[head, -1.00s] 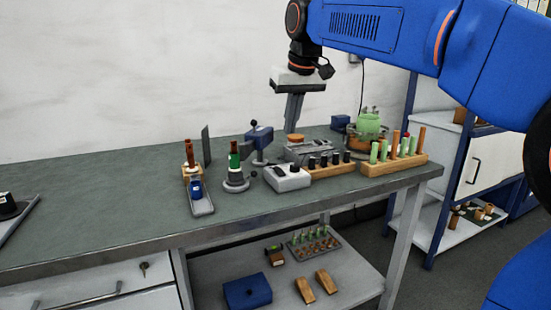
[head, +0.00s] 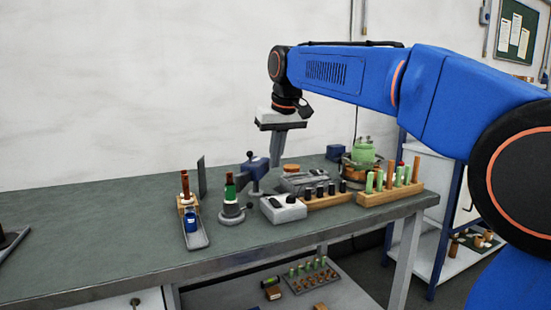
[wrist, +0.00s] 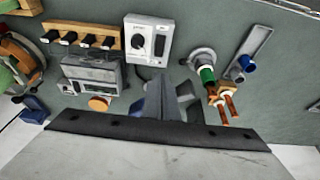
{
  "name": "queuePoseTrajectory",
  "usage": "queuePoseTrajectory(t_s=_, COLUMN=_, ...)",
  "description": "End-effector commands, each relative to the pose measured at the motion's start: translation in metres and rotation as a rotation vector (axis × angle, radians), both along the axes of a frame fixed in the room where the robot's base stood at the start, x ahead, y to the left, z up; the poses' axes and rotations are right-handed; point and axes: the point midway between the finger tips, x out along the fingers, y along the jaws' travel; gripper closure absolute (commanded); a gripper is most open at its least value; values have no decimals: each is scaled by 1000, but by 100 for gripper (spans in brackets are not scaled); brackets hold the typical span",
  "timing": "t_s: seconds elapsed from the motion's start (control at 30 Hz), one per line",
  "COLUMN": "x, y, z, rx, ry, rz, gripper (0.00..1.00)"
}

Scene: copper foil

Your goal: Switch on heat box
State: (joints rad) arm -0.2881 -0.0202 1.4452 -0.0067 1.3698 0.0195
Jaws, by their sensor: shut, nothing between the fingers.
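A small white box (head: 283,208) with dark controls on its face stands near the middle of the bench and appears to be the heat box. In the wrist view the white box (wrist: 149,38) shows a round dial and a dark knob. My gripper (head: 276,163) points down behind and above it, shut and empty. In the wrist view my gripper (wrist: 168,85) shows just below the box, apart from it. Whether the box is on cannot be told.
A grey device (wrist: 92,73) and a wooden block with black knobs (head: 325,194) stand beside the box. A green-and-grey stand (head: 231,198) and a tray with a blue jar (head: 191,222) are to its left.

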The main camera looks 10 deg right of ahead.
Motion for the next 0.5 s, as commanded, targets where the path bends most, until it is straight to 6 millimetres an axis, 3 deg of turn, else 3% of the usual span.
queuePoseTrajectory(t_s=0.5, x=24, y=7, z=-84, rx=-1, ry=3, rz=0, gripper=100)
